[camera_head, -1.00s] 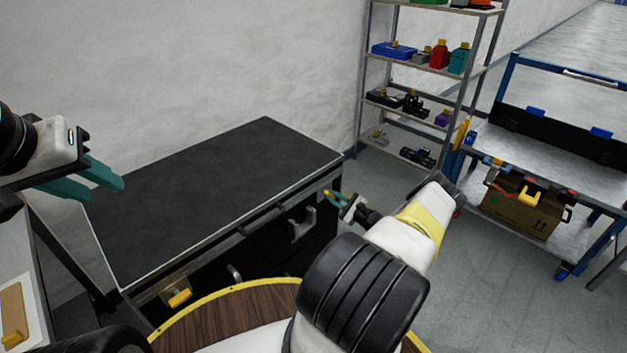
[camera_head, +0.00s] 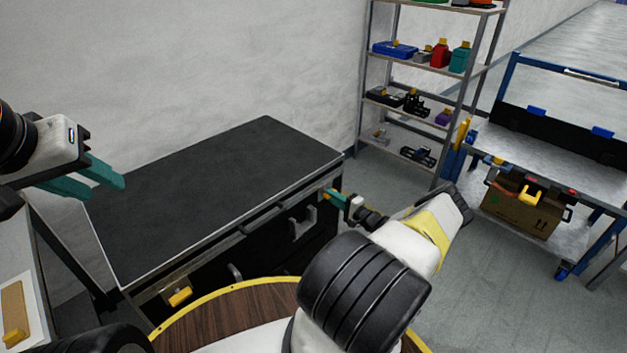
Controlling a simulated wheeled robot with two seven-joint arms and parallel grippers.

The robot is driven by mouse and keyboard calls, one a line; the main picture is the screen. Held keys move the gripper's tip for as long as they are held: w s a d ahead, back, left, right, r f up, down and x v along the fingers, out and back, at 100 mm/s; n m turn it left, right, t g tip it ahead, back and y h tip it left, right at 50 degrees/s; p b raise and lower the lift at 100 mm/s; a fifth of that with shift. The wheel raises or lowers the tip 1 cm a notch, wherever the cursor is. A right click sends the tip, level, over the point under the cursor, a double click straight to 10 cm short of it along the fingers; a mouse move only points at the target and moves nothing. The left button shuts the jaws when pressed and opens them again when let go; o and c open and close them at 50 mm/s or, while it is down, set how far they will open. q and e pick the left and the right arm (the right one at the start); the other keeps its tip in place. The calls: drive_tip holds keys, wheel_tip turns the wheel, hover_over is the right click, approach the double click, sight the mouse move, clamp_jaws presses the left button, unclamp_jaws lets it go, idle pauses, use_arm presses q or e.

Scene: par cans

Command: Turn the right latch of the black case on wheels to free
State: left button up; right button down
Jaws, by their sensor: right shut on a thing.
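The black case (camera_head: 215,192) stands against the wall with its flat lid down. Its left latch (camera_head: 178,296) has a yellow handle and sits at the front left. The right latch is at the front right end, mostly hidden by my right gripper; a small bit of yellow shows there. My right gripper (camera_head: 333,197) has its teal fingers at that latch and is shut on it. My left gripper (camera_head: 117,180) is above the lid's left end, its teal fingers apart and empty.
A shelf rack (camera_head: 424,66) with several small items stands behind the case on the right. A blue workbench (camera_head: 490,143) with a brown box (camera_head: 520,208) below is at the far right. A round wooden top (camera_head: 222,316) lies in front. Floor between case and workbench is clear.

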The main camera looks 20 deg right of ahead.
drive_tip(key=shift+f+n, duration=0.1)
drive_tip(key=shift+n, duration=0.5)
drive_tip(key=c, duration=1.4)
unclamp_jaws()
drive_tip(key=v, duration=0.8)
